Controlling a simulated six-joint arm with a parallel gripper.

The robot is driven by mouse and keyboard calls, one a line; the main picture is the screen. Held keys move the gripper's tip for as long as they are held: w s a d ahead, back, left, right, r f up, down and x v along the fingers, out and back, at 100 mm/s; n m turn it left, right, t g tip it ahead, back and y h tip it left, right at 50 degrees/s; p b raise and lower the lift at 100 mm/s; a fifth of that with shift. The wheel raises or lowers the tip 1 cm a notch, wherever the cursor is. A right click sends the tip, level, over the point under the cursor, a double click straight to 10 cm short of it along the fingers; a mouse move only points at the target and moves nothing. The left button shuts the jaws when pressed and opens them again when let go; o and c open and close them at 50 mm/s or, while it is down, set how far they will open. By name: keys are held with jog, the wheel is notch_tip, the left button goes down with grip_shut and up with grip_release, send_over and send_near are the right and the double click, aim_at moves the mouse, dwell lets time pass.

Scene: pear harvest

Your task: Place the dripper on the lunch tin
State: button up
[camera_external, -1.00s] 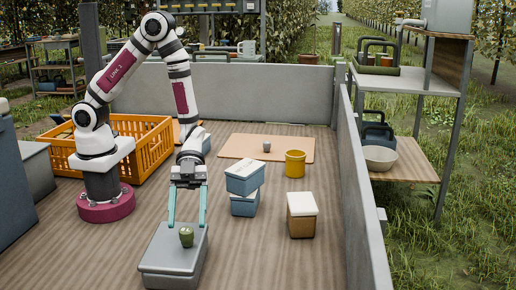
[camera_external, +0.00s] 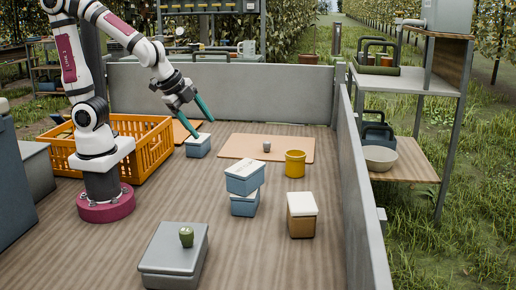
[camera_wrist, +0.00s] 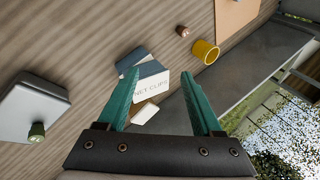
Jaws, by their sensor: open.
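The small dark green rounded object (camera_external: 186,237), which I take for the dripper, sits upright on the lid of the grey box (camera_external: 160,262), which I take for the lunch tin, at the front. In the wrist view the green object (camera_wrist: 37,132) rests on the grey box (camera_wrist: 28,100) at the left edge. My gripper (camera_external: 203,128) is open and empty, far behind and above them, tilted, near a blue box with a white lid. In the wrist view its two teal fingers (camera_wrist: 160,78) are spread with nothing held between them.
Stacked blue boxes (camera_external: 243,187), a tan box with a white lid (camera_external: 302,222) and a yellow cup (camera_external: 295,164) stand mid-floor. A small grey cup sits on a tan mat (camera_external: 238,148). An orange crate (camera_external: 152,158) is beside my base. Low grey walls bound the floor.

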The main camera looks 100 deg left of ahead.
jog(key=s+d+g+h, duration=0.2)
jog(key=s+d+g, duration=0.2)
jog(key=s, duration=1)
jog(key=shift+s+d+n+g, duration=0.25)
jog(key=shift+d+n+g, duration=0.15)
jog(key=shift+d, duration=0.75)
